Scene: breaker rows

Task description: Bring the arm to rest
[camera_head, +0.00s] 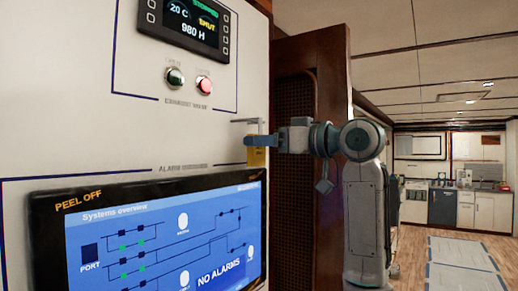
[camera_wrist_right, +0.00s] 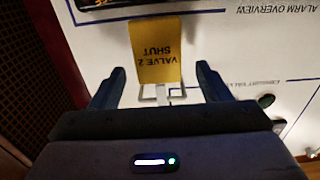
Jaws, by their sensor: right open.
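My right gripper (camera_head: 260,140) reaches in from the right to the white panel's right edge. In the right wrist view my right gripper (camera_wrist_right: 160,72) is open, one finger on each side of a yellow tag (camera_wrist_right: 158,42) reading "VALVE 2 SHUT", with gaps between. The tag appears upside down there and hangs at a pale metal hook (camera_wrist_right: 148,92). In the head view the tag (camera_head: 256,157) shows just below the fingers, and the hook (camera_head: 246,121) just above them. My right arm (camera_head: 362,195) stands bent at the right. My left gripper is not in view.
The white panel (camera_head: 140,120) carries a small display (camera_head: 188,25), a dark button (camera_head: 174,77), a red button (camera_head: 204,84) and a large blue screen (camera_head: 160,235). A brown wooden post (camera_head: 333,80) stands behind the arm. Open floor (camera_head: 415,255) lies at right.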

